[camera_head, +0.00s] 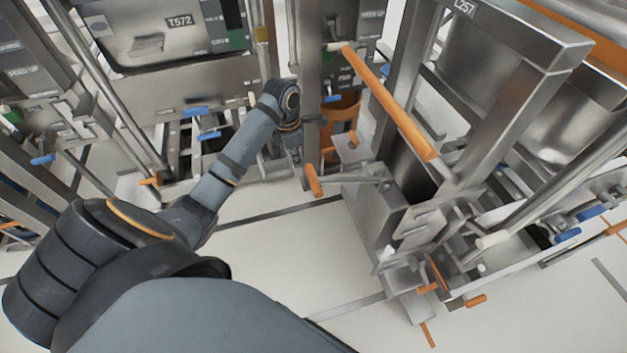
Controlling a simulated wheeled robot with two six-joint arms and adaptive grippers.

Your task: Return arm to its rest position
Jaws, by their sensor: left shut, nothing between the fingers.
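My left arm comes in from the lower left and reaches up to the middle of the view. My left gripper (295,152) hangs at its end, small and partly dark against the machinery, beside a grey metal post (310,90). It is shut with nothing held in it. My right gripper is not in view.
A steel machine with an orange bar (390,100) and an orange handle (314,180) stands close on the right of my gripper. A machine labelled T572 (180,22) stands behind, with blue handles (195,111). Pale floor (285,250) is open below my forearm.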

